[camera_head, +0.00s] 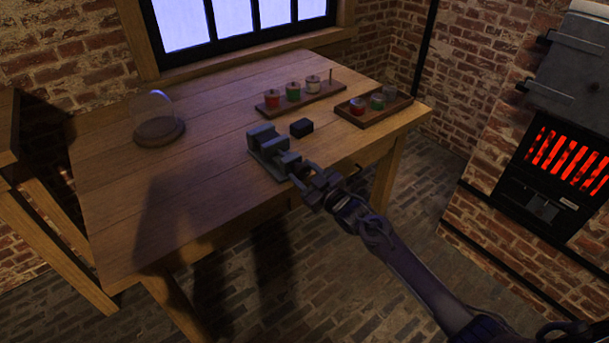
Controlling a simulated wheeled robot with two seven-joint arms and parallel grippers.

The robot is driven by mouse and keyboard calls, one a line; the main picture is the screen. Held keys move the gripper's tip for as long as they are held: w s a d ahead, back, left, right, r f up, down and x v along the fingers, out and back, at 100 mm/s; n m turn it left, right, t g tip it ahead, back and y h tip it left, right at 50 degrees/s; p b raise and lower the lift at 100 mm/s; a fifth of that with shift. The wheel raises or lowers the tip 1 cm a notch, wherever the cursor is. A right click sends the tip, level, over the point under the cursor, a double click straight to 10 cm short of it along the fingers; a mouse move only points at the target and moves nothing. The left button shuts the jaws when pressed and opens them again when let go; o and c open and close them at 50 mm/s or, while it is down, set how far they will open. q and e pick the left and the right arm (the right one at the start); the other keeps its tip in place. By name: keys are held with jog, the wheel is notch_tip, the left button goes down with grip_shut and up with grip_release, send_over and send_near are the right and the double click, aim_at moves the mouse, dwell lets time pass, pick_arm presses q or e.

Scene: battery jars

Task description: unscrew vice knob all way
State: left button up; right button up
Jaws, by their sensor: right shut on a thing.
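A grey metal vice (268,148) sits near the front edge of the wooden table, right of its middle. My right arm comes in from the lower right. My right gripper (308,180) is at the front end of the vice, over the table's front edge, and is shut on the vice knob. The knob itself is mostly hidden by the fingers. My left gripper is not in the picture.
A wooden table (110,207) holds a glass dome on a round base (158,130), a small black block (301,128), a rack of jars (318,94) and a tray of jars (398,106). The table's left and front are clear. A stove (545,205) glows at right.

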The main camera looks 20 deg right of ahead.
jog(key=shift+f+n, duration=0.1)
jog(key=shift+n, duration=0.9)
jog(key=shift+n+b, duration=0.45)
jog(key=shift+n, duration=0.45)
jog(key=n+b, duration=0.1)
jog(key=n, duration=0.3)
jog(key=shift+n, duration=0.3)
jog(key=n+b, duration=0.1)
jog(key=n, duration=0.2)
jog(key=shift+n, duration=0.3)
jog(key=shift+n+b, duration=0.35)
jog(key=shift+n, duration=1.45)
pick_arm(q)
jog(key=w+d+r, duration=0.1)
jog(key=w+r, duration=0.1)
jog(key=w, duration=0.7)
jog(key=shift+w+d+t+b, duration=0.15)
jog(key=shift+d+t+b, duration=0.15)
jog(key=shift+b, duration=0.15)
pick_arm(e)
jog(key=shift+n, duration=0.7)
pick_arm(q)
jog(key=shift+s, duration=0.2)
